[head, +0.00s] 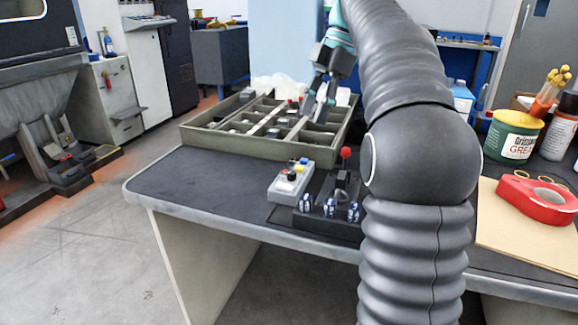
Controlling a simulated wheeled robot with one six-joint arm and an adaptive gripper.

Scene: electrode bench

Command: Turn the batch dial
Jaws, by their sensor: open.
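A small grey control box (291,183) sits on the dark bench top (185,178), in front of the tray. Its top carries small yellow, red, blue and black parts. They are too small to tell which one is the batch dial. My gripper (318,106) is open, above the right part of the divided tray (222,142). It is behind the control box in the picture and apart from it. I cannot make out anything between its fingers. My arm crosses the right half of the view and hides part of the bench.
A black fixture (325,224) with a red-knobbed lever (346,154) and several blue-white pieces stands right of the control box. The bench's left part is clear.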

